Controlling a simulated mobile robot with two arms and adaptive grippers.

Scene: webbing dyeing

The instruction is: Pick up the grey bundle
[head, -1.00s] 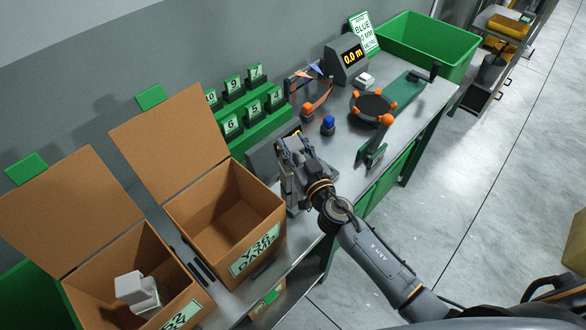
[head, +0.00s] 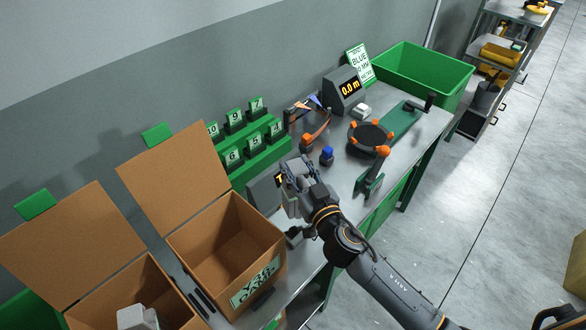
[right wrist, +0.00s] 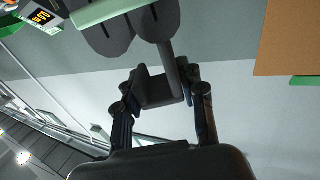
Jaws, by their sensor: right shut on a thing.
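My right gripper (head: 298,180) is above the near part of the metal bench, just right of the open cardboard box. My left gripper is not in view.
The open cardboard box (head: 185,250) stands left of the gripper; another box (head: 100,312) holds a pale bundle (head: 136,318). A grey display unit (head: 262,190) is close behind the gripper.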

